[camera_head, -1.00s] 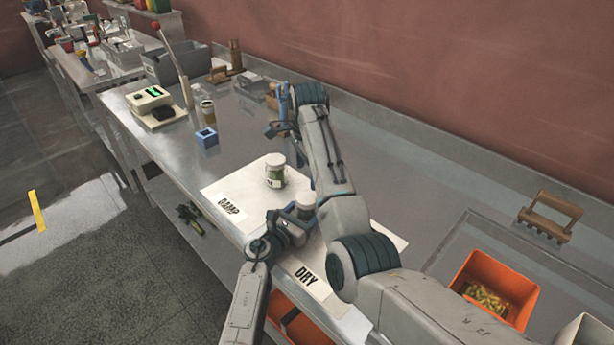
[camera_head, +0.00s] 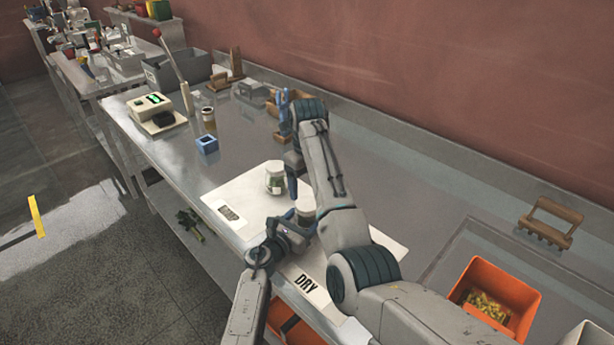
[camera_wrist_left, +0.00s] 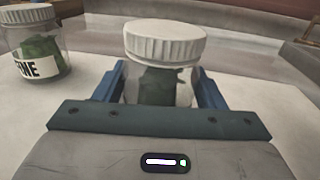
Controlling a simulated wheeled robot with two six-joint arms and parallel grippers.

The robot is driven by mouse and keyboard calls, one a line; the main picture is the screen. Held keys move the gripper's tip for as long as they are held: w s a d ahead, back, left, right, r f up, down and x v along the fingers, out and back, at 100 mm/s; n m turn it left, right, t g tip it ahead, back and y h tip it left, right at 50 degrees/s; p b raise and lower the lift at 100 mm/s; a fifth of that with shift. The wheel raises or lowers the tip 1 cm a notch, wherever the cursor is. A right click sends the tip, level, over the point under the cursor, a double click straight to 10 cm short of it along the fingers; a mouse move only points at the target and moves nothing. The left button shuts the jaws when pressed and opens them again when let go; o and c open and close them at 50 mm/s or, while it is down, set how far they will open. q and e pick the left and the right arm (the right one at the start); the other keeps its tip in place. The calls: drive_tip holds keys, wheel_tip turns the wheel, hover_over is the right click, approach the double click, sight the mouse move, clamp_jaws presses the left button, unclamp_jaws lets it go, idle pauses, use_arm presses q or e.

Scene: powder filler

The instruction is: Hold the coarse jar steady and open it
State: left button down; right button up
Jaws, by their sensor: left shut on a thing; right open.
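The held jar (camera_head: 305,206), with a white ribbed lid, stands near the "DRY" end of the white mat. In the left wrist view, the same jar (camera_wrist_left: 165,42) sits upright between the blue fingers of my left gripper (camera_wrist_left: 160,88), its lid on. Its label is not visible. In the head view my left gripper (camera_head: 293,226) is shut on it from the front. My right gripper (camera_head: 293,185) is open, pointing down just behind and left of the lid; its fingers are partly hidden. A second lidded jar (camera_head: 275,180), labelled "...INE" in the wrist view (camera_wrist_left: 38,48), stands behind.
The white mat (camera_head: 235,190) lies at the bench's front edge. A blue block (camera_head: 206,145), an amber jar (camera_head: 208,119) and a scale (camera_head: 152,105) stand farther left. An orange bin (camera_head: 500,285) and wooden rack (camera_head: 550,220) are at right.

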sight(307, 203)
wheel_tip(307, 203, down, 6)
idle(0.4)
